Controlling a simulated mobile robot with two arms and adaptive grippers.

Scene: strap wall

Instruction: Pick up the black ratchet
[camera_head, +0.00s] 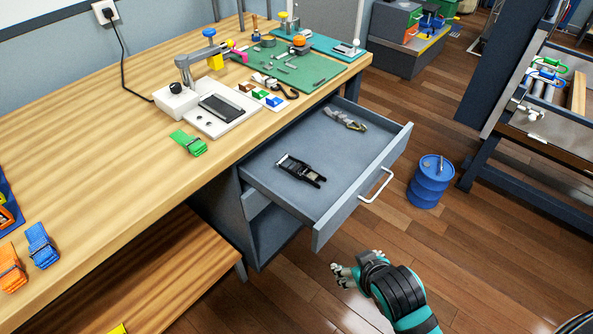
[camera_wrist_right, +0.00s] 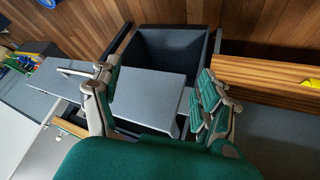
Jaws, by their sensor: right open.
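The black ratchet (camera_head: 301,171) lies in the open grey drawer (camera_head: 330,212) under the workbench, near the drawer's left side. Nothing covers it in the head view. My right gripper (camera_head: 342,274) is in front of the drawer, below its front panel in the picture, apart from the ratchet and empty. In the right wrist view its two fingers (camera_wrist_right: 157,105) stand wide apart, with grey cabinet surfaces behind them. I cannot make out the ratchet in that view. My left gripper is not in view.
A silver and tan ratchet (camera_head: 345,119) lies at the drawer's far end. The drawer's white handle (camera_head: 377,187) sticks out in front. A green strap (camera_head: 188,143) lies on the wooden workbench (camera_head: 100,130). A blue drum (camera_head: 431,181) stands on the floor to the right.

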